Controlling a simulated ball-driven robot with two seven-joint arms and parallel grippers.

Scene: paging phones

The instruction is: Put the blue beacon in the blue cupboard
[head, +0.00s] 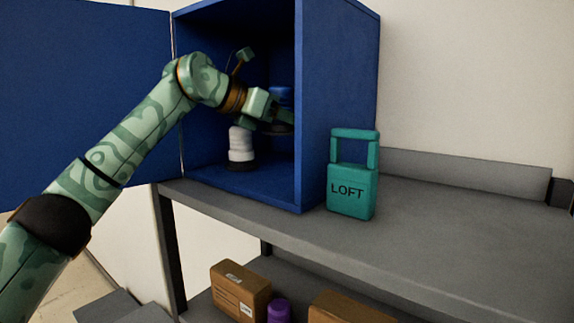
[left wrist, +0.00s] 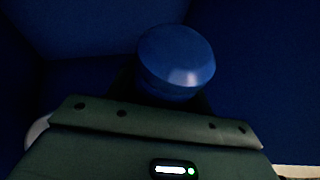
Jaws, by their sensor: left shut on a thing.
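The blue cupboard (head: 338,95) stands on the grey shelf with its door (head: 85,90) swung open to the left. My left gripper (head: 283,112) reaches inside it and is shut on the blue beacon (head: 280,95). The beacon's round blue top also shows in the left wrist view (left wrist: 176,60), upright just beyond my gripper. My right gripper is not in view.
A white ribbed object (head: 241,145) on a dark base stands inside the cupboard, below my wrist. A teal block marked LOFT (head: 350,190) stands right of the cupboard. The shelf (head: 450,225) is clear further right. Brown boxes (head: 240,290) and a purple object (head: 279,311) are below.

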